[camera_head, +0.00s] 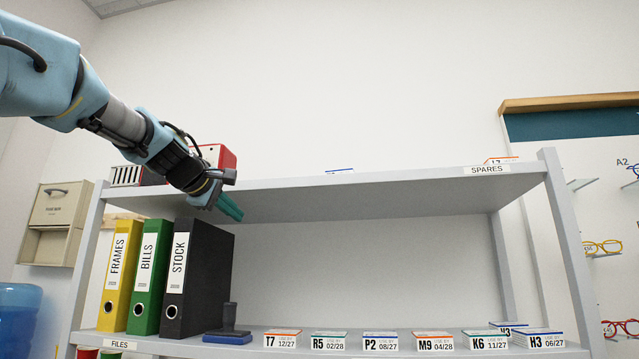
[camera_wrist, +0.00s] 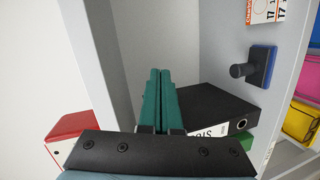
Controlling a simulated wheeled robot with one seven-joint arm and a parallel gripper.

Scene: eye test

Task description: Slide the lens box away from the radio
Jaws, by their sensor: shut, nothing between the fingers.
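My gripper (camera_head: 231,209) is shut and empty, its teal fingers pointing down in front of the upper shelf's front edge, near the black binder's top. The shut fingers also show in the wrist view (camera_wrist: 160,74). On the upper shelf, a red item with a pale slotted front (camera_head: 125,175), perhaps the radio, is partly hidden by my arm. A red and white item (camera_wrist: 70,136) shows in the wrist view. I cannot tell which is the task's lens box.
The upper shelf (camera_head: 400,190) has a SPARES label.

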